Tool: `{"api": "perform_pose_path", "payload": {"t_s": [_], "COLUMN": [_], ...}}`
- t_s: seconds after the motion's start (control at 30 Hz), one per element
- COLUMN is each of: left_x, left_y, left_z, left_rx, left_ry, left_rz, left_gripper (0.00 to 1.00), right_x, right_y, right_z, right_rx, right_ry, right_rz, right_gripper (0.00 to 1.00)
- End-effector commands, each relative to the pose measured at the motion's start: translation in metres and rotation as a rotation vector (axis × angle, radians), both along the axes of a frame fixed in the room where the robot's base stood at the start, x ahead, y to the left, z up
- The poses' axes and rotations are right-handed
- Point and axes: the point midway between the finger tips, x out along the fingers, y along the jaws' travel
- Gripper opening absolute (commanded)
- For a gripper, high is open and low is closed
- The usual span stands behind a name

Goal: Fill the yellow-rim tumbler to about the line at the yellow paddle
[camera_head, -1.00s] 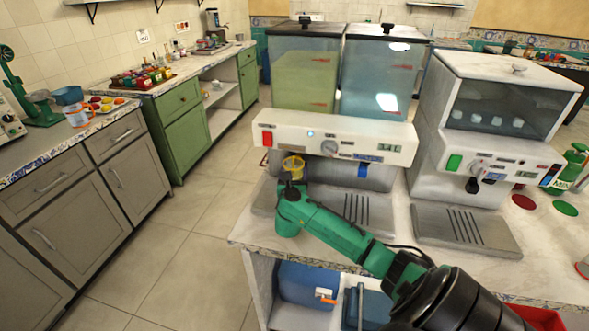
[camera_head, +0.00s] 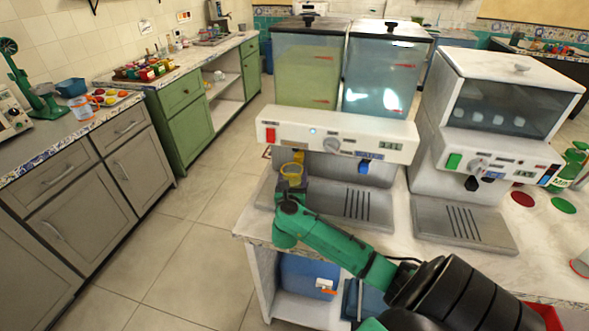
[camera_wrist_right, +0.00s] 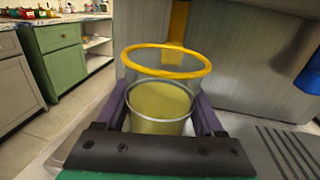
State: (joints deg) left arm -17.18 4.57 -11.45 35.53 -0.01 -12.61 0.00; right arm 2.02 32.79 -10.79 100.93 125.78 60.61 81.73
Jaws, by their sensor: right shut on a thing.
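The yellow-rim tumbler (camera_wrist_right: 165,97) is clear and upright between the two fingers of my right gripper (camera_wrist_right: 163,112). In the right wrist view it holds yellow-green liquid, with the surface well below the rim. In the head view the tumbler (camera_head: 291,172) is in front of the dispenser's left outlet, at the end of my right arm. The yellow paddle (camera_wrist_right: 177,30) hangs just behind the tumbler's rim; I cannot tell whether they touch. The dispenser (camera_head: 337,136) has a yellow-green left tank (camera_head: 318,75) and a pale blue right tank (camera_head: 378,85). My left gripper is out of view.
A blue paddle (camera_head: 364,168) hangs right of the yellow one, above a slotted drip tray (camera_head: 365,208). A second machine (camera_head: 495,100) with a clear-fronted bin stands at the right. The floor (camera_head: 180,255) to the left is clear.

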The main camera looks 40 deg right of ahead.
Motion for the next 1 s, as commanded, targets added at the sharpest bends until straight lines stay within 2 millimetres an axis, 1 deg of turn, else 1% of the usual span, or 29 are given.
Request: {"api": "perform_pose_path", "payload": {"t_s": [0.7, 0.77, 1.0], "left_x": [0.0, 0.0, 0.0], "left_y": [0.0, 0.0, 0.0], "left_z": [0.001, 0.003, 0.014], "left_rx": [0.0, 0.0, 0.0], "left_ry": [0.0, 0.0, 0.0], "left_rz": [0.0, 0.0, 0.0], "left_gripper": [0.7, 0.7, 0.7], "right_x": [-0.001, -0.003, -0.02], "right_y": [0.001, 0.005, 0.028], "right_z": [0.0, 0.0, 0.001], "right_rx": [0.0, 0.002, 0.003], "right_ry": [0.0, 0.001, 0.001], "right_rz": [0.0, 0.001, 0.001], "right_gripper": [0.14, 0.14, 0.14]}}
